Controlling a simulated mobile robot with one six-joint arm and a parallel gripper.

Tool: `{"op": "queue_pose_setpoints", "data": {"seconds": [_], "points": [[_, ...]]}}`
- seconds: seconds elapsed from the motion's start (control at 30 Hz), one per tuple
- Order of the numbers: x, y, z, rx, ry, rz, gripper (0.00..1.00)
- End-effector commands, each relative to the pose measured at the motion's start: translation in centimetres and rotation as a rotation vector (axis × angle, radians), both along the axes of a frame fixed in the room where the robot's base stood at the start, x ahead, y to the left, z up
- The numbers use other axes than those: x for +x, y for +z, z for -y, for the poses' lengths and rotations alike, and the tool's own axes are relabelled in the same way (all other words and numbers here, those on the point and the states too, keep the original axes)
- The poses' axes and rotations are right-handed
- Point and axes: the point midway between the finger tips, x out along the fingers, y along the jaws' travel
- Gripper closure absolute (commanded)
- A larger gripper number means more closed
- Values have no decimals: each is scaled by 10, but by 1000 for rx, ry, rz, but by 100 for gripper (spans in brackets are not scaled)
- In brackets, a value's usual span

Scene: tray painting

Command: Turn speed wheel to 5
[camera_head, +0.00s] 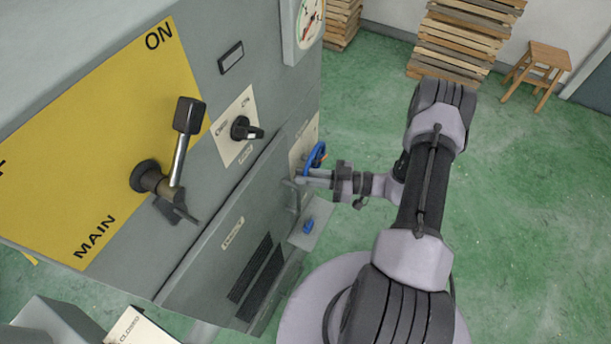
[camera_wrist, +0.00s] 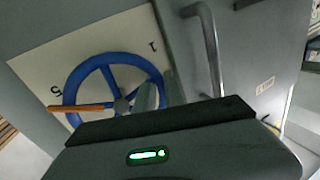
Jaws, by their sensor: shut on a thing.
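The speed wheel (camera_wrist: 120,57) is a blue ring with spokes and a grey hub on a cream dial plate (camera_wrist: 40,70). The plate shows a 5 at left and a 1 at upper right. An orange pointer bar (camera_wrist: 80,107) runs left from the hub, its tip close to the 5 and just below it in the wrist view. In the head view the wheel (camera_head: 317,155) shows edge-on on the cabinet. My gripper (camera_head: 307,180) is at its lower rim, shut on the wheel. The fingers (camera_wrist: 155,97) cover its right side in the wrist view; the exact contact is partly hidden.
A cabinet door handle (camera_wrist: 208,45) is close beside the fingers. Pallets (camera_head: 465,35) and a stool (camera_head: 542,65) stand far back; green floor lies clear at right.

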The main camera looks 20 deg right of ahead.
Motion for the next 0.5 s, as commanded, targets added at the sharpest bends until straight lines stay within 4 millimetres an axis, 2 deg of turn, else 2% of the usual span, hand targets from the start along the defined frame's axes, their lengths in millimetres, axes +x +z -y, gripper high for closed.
{"op": "queue_pose_setpoints", "data": {"seconds": [0.27, 0.3, 0.33, 0.5], "points": [[-1, -1, -1, 2, 2, -2, 100], [-1, -1, -1, 2, 2, -2, 83], [-1, -1, -1, 1, 2, -2, 78], [0, 0, -1, 1, 1, -1, 78]]}}
